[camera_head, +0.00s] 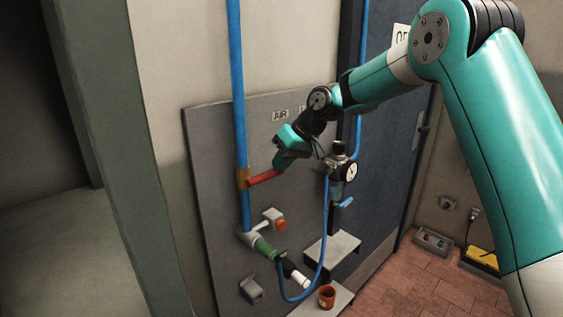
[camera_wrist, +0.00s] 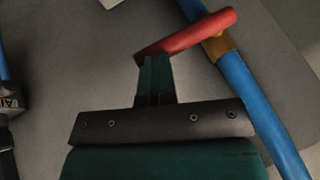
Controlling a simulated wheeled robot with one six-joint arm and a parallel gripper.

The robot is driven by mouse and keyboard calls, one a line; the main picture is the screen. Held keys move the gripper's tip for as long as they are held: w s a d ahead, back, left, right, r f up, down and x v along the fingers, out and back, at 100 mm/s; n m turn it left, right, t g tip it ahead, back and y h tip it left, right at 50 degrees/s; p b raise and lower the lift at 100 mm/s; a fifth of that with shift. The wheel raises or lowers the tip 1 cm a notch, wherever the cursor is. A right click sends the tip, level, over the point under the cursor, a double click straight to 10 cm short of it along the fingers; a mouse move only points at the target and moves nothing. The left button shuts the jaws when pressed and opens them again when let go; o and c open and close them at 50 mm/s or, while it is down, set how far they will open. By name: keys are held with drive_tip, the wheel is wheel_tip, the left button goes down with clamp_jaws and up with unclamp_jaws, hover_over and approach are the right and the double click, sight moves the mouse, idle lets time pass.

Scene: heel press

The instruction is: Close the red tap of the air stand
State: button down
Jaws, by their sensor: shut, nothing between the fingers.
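The red tap (camera_head: 263,178) is a lever on a brass body on the vertical blue pipe (camera_head: 238,110). In the head view the lever sticks out to the right, crosswise to the pipe and slightly raised at its free end. The lever also fills the top of the wrist view (camera_wrist: 188,34). My gripper (camera_head: 279,166) is shut and empty, with its tip at the lever's free end. In the wrist view the closed fingers (camera_wrist: 155,65) overlap the lever's left end; I cannot tell whether they touch it.
A pressure gauge (camera_head: 349,172) stands right of my gripper. Below are an orange button (camera_head: 281,225), a green fitting (camera_head: 264,248) and a looping blue hose (camera_head: 324,235). A brown cup (camera_head: 327,297) sits on a low step.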

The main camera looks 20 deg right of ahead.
drive_tip(key=shift+s+f, duration=0.15)
drive_tip(key=shift+f, duration=0.25)
drive_tip(key=s+d+r, duration=0.1)
drive_tip(key=d+r, duration=0.7)
drive_tip(key=d, duration=0.1)
drive_tip(key=shift+d+r, duration=0.25)
drive_tip(key=shift+d, duration=0.05)
drive_tip(key=shift+s, duration=0.1)
drive_tip(key=s+a+f+n+g+b, duration=0.1)
drive_tip(key=s+a+f+b, duration=0.1)
drive_tip(key=s+a, duration=0.45)
drive_tip(key=s+a+f+n+g+b, duration=0.15)
drive_tip(key=s+a, duration=0.25)
drive_tip(key=s, duration=0.6)
drive_tip(key=s+a+f+b, duration=0.1)
drive_tip(key=s+a+f, duration=0.1)
drive_tip(key=s+a, duration=0.45)
drive_tip(key=s+f, duration=0.2)
drive_tip(key=s, duration=0.5)
drive_tip(key=s+d+f+g+h+b, duration=0.1)
drive_tip(key=s+f, duration=0.2)
drive_tip(key=s, duration=0.3)
drive_tip(key=shift+s+d+f+n+h, duration=0.25)
drive_tip(key=shift+s+f+n+h, duration=0.05)
drive_tip(key=shift+s+n, duration=0.15)
drive_tip(key=shift+w, duration=0.1)
